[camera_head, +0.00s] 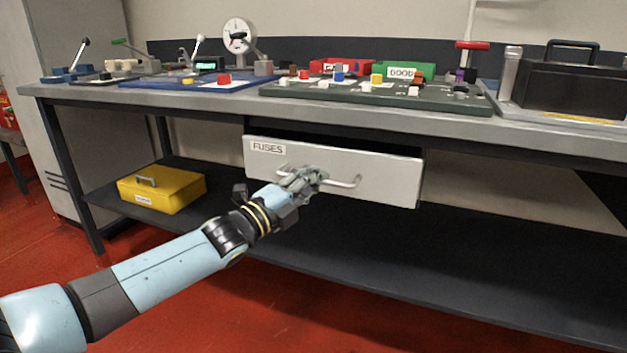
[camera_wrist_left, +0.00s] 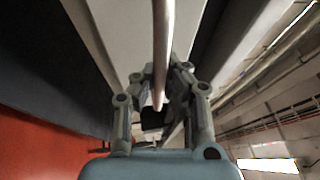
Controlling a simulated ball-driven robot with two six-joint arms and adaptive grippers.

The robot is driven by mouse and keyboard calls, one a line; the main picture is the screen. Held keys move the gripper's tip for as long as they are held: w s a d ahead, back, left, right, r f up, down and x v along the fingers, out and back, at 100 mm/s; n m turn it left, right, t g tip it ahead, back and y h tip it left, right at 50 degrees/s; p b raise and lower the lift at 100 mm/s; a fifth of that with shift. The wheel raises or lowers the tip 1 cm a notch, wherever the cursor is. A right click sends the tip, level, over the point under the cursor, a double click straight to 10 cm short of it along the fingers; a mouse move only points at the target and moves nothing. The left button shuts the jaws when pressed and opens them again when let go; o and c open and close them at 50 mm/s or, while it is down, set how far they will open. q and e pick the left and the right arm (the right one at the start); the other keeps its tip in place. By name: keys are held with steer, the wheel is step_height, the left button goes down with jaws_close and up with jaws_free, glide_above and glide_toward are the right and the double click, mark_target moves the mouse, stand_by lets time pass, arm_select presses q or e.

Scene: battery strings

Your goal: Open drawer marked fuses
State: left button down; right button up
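The drawer marked FUSES (camera_head: 380,180) is a light grey front under the bench top, with its white label (camera_head: 268,148) at the upper left. A dark gap shows between its top edge and the bench; I cannot tell how far out it stands. Its metal bar handle (camera_head: 345,183) runs across the middle. My left gripper (camera_head: 308,178) is at the handle and hides part of it. In the left wrist view the handle bar (camera_wrist_left: 163,45) runs between the fingers of my left gripper (camera_wrist_left: 160,80), which are drawn in around it. My right gripper is not in view.
The bench top (camera_head: 225,100) carries several boards with coloured blocks, a dial gauge (camera_head: 239,36) and a black case (camera_head: 570,88). A yellow box (camera_head: 162,188) sits on the lower shelf (camera_head: 450,250). The red floor (camera_head: 230,310) in front of the drawer looks clear.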

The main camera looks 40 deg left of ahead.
arm_select(q)
steer(key=s+d+p, duration=0.3)
steer(key=s+p, duration=0.3)
steer(key=s, duration=0.8)
steer(key=s+d+p, duration=0.3)
steer(key=s+p, duration=0.3)
steer(key=s, duration=0.8)
steer(key=shift+s+d+f+p, duration=0.2)
steer(key=shift+s+d+p, duration=0.1)
steer(key=shift+s+d, duration=0.1)
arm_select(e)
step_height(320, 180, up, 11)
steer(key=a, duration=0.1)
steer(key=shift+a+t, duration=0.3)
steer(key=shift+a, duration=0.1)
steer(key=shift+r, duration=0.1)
arm_select(q)
steer(key=c, duration=1.4)
jaws_free()
steer(key=shift+w+r, duration=0.1)
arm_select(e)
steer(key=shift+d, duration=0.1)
arm_select(q)
steer(key=v, duration=1.2)
